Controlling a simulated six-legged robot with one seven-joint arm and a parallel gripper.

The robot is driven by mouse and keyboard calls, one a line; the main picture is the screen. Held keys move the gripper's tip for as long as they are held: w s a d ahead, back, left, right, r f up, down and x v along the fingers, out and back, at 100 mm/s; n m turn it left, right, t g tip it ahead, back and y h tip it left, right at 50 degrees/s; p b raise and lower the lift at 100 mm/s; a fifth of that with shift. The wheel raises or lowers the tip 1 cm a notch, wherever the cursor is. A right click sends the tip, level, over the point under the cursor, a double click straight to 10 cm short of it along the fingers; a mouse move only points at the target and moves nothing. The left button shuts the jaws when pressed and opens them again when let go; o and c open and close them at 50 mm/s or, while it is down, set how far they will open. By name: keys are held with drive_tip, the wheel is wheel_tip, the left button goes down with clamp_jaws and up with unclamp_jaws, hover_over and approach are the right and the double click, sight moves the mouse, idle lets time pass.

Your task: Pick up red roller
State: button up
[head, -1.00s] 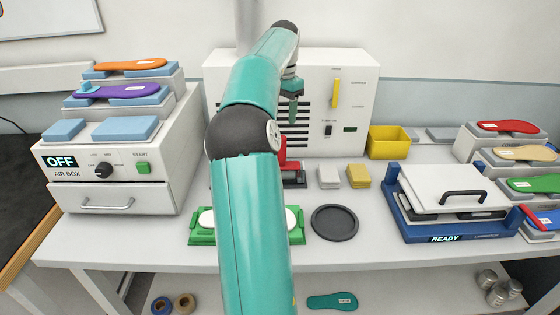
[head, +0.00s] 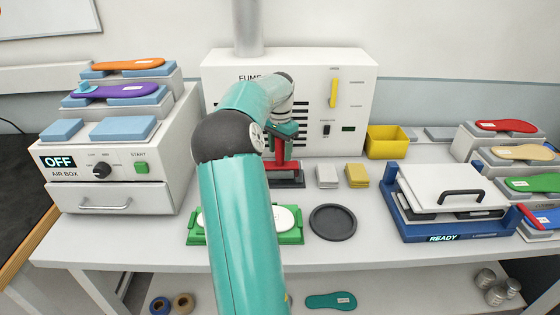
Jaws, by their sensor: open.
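A red upright object (head: 279,155), which looks like the red roller, stands on a dark base with a red front (head: 286,181) at the back middle of the bench, in front of the white fume unit. Its upper part is partly hidden by my arm. My gripper (head: 284,139) is small in the head view and partly covered by my own arm links. It is open, at the top of the red object. I cannot tell whether its fingers are around the object or only in front of it.
A grey block (head: 327,176) and a yellow block (head: 357,175) sit just right of the base. A green tray with white pads (head: 290,237) and a black round dish (head: 333,222) lie in front. A yellow bin (head: 388,143) and a blue-framed press (head: 455,232) stand right.

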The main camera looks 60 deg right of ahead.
drive_tip(key=shift+f, duration=0.2)
drive_tip(key=c, duration=1)
drive_tip(key=shift+c, duration=0.2)
drive_tip(key=shift+r, duration=0.1)
wheel_tip(320, 180, up, 10)
drive_tip(key=shift+f, duration=0.1)
drive_tip(key=shift+o, duration=1.2)
drive_tip(key=shift+c, duration=1.4)
